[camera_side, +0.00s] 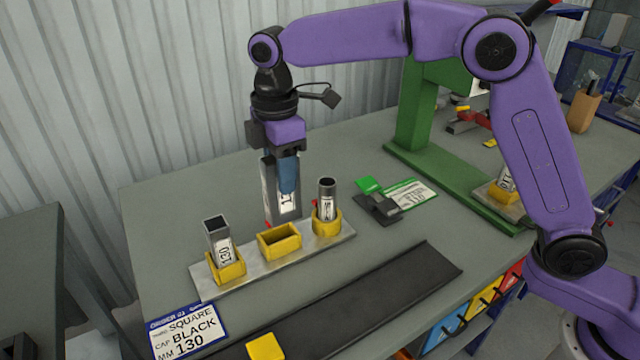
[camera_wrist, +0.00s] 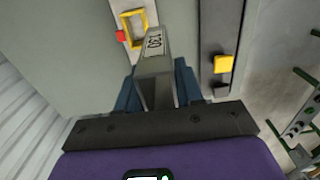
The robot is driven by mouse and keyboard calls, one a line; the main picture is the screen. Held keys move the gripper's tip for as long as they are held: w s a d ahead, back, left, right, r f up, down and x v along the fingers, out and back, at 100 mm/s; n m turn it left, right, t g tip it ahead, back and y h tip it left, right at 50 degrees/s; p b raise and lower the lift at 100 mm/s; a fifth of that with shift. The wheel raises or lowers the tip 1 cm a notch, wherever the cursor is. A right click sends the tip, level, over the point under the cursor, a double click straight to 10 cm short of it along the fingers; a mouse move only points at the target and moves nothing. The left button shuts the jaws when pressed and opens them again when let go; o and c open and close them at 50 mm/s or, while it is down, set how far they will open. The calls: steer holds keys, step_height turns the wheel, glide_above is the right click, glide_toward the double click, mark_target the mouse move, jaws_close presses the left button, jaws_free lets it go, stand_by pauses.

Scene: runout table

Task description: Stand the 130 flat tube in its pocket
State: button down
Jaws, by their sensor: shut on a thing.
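My gripper (camera_side: 284,180) has blue fingers and is shut on the grey flat tube (camera_side: 284,208), which hangs roughly upright. In the side view the tube's lower end shows just behind the middle of the metal rack; whether it touches the table I cannot tell. In the wrist view the flat tube (camera_wrist: 154,72) sits between the fingers (camera_wrist: 155,95), with a 130 label near its far end. The empty rectangular yellow pocket (camera_side: 279,242) is in the middle of the rack (camera_side: 206,286).
A square tube (camera_side: 218,240) marked 130 stands in the left pocket, and a round tube (camera_side: 327,195) in the right one. A black strip (camera_side: 350,305) lies in front. A green-and-black object (camera_side: 376,200) and card (camera_side: 411,194) lie right. An order card (camera_side: 188,331) lies front left.

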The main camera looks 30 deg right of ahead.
steer(key=w, duration=0.1)
steer(key=w+f, duration=0.1)
steer(key=w, duration=0.1)
steer(key=w+f, duration=0.1)
steer(key=w, duration=0.1)
steer(key=shift+w+d, duration=0.2)
steer(key=shift+d, duration=0.15)
steer(key=shift+f, duration=2.9)
steer(key=shift+f, duration=2.6)
steer(key=c, duration=0.6)
jaws_free()
steer(key=shift+c, duration=0.2)
steer(key=shift+r, duration=0.1)
step_height(320, 180, up, 17)
steer(key=shift+r, duration=0.15)
